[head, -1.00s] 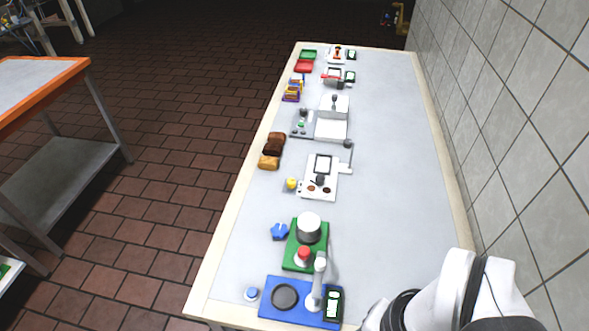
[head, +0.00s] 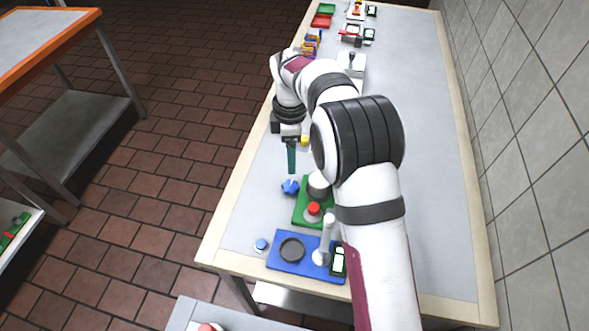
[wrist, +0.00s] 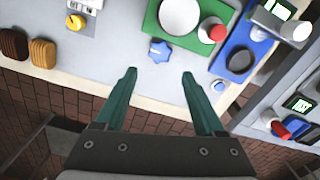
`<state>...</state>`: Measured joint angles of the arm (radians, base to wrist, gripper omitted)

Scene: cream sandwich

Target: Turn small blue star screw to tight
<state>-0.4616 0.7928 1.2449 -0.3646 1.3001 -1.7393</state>
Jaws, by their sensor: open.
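The small blue star screw (head: 290,187) sits beside the left edge of the green board (head: 303,212). In the wrist view the star screw (wrist: 160,51) lies just beyond the fingertips, roughly centred between them. My gripper (head: 292,172) has teal fingers pointing down over the star screw in the head view. In the wrist view my gripper (wrist: 159,73) is open, with wide-spread fingers and nothing between them. The fingers look apart from the screw; the exact height gap is hard to tell. The screw's tightness cannot be seen.
The green board bears a white cylinder (wrist: 180,16) and a red button (head: 313,208). A blue board (head: 279,262) with a dark round dish (head: 292,249) stands nearer. A small blue-topped button (head: 261,244) is near the table's left edge. A yellow knob (wrist: 75,22) is farther along.

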